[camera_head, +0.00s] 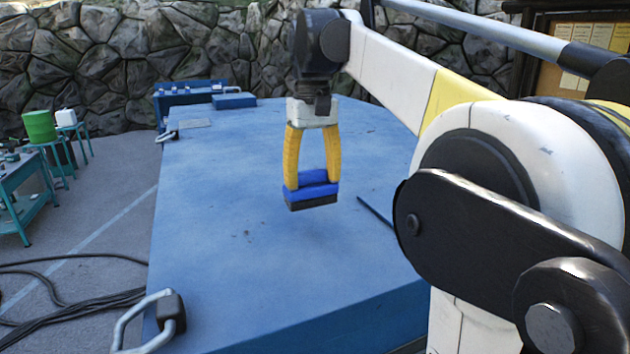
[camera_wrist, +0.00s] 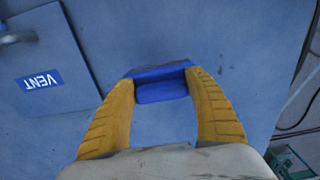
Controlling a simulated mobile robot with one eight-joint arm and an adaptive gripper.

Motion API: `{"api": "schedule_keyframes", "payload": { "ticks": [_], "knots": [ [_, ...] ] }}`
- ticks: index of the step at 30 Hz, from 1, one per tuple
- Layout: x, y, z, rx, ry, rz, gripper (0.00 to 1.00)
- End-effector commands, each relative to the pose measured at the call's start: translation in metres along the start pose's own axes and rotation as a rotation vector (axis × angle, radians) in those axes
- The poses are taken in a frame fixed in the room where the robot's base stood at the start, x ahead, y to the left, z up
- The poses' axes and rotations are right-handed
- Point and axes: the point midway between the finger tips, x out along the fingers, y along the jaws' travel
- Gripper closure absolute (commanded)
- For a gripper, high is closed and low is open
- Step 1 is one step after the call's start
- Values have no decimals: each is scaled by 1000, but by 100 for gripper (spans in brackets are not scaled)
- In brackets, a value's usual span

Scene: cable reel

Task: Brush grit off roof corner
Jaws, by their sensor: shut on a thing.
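The blue roof (camera_head: 215,290) is a broad, mostly flat top that fills the middle of the head view; it also shows in the wrist view (camera_wrist: 150,30). My gripper (camera_head: 311,178) has yellow fingers and is shut on a blue brush (camera_head: 312,191) with a dark underside. The brush also shows between the fingertips in the wrist view (camera_wrist: 162,92). It appears held above the roof, with its dark side down. A few small dark specks of grit (camera_head: 246,233) lie on the roof to the left of and nearer than the brush.
A grey handle (camera_head: 145,318) sits at the roof's near left corner. A smaller handle (camera_head: 167,136) is on the left edge. A VENT label (camera_wrist: 40,79) marks a panel. A blue box (camera_head: 234,101) stands at the far edge. Cables (camera_head: 80,305) lie on the ground at left.

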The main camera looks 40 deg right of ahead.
Motion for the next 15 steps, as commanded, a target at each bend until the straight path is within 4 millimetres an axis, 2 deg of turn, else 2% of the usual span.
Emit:
{"api": "schedule_keyframes", "payload": {
  "ticks": [1, 6, 15],
  "knots": [
    [-7, -1, 0, -1, 0, 0, 65],
    [-18, -3, 1, -2, 0, 0, 65],
    [-19, -4, 1, -2, 0, 0, 65]
  ]
}}
